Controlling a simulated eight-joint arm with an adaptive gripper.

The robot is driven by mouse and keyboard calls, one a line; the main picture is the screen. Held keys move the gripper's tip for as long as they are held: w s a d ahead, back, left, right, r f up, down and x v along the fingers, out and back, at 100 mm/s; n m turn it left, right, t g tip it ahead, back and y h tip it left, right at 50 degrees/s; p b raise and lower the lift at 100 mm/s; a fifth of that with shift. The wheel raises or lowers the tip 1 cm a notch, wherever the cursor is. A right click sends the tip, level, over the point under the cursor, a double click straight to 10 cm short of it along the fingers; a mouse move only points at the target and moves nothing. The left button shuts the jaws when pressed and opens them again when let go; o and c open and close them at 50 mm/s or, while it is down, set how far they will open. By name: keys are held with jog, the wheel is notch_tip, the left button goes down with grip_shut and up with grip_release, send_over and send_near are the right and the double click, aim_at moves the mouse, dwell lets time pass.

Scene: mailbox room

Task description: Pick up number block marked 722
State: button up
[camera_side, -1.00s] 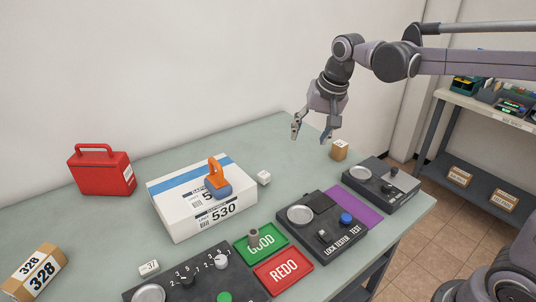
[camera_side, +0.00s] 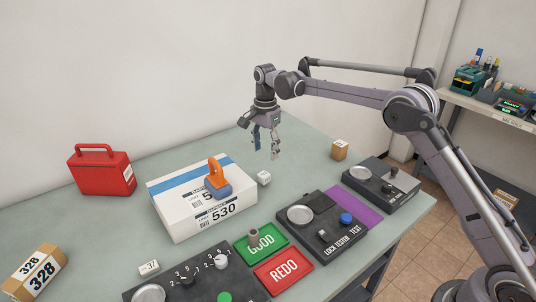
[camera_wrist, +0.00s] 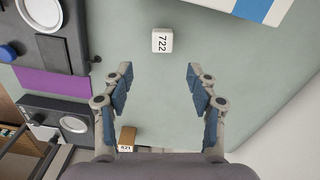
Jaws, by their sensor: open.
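The number block marked 722 (camera_wrist: 162,40) is a small white block lying on the table. In the wrist view it sits ahead of my gripper (camera_wrist: 160,75), centred between the fingers and beyond their tips. In the side view the white block (camera_side: 264,178) lies just right of the large white box, its number too small to read there. My gripper (camera_side: 264,150) is above the table near the block, open and empty, with its fingers pointing down.
The large white box marked 530 (camera_side: 190,217) with an orange-handled thing (camera_side: 217,180) on it stands left of the block. A lock tester (camera_side: 322,228) is to the right. A small brown block (camera_side: 339,150) stands behind. Bare table surrounds the white block's far side.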

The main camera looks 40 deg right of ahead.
aim_at(265, 173)
jog(key=f, duration=1)
jog(key=shift+w+f, duration=0.2)
jog(key=shift+f, duration=0.2)
jog(key=c, duration=1)
